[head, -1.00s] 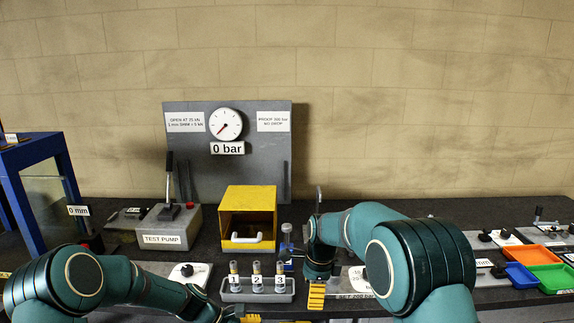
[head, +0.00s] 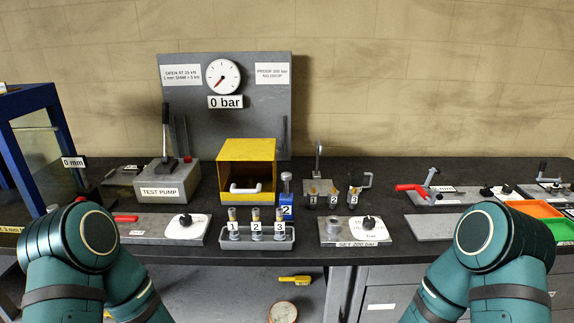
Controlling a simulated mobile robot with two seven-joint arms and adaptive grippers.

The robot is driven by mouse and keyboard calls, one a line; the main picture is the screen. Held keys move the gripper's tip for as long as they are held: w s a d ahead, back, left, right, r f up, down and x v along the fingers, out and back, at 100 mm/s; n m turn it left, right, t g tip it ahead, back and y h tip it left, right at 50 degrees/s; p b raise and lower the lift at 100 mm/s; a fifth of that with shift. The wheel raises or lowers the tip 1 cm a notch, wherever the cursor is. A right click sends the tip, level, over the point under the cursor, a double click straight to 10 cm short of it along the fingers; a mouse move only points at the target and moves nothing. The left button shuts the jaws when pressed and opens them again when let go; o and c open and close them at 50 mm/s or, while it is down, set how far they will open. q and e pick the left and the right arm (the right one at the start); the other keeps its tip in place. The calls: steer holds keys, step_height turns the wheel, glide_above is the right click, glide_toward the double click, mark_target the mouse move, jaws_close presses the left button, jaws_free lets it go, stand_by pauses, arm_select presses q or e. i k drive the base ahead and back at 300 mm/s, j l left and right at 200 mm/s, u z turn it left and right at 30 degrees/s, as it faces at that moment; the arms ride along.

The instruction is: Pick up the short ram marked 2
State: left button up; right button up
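Several things carry a 2, and I cannot tell for certain which is the short ram. The cylinder marked 2 (head: 256,228) is the middle one. A blue piece marked 2 (head: 286,211), with a silver top, stands behind the tray's right end. A further row of three small dark cylinders (head: 333,201) with numbered tags stands behind to the right. Both my arms are bent at the lower corners. My grippers are below the picture and out of sight.
A yellow box (head: 262,150) with a white handle stands behind the tray. The grey test pump (head: 168,182) is to its left. A plate with a black knob marked SET 200 bar (head: 355,231) lies right of the tray.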

mark_target(286, 203)
steer(key=i+z, duration=0.4)
steer(key=i+j+z, duration=0.1)
steer(key=z, duration=0.25)
steer(key=i, duration=0.15)
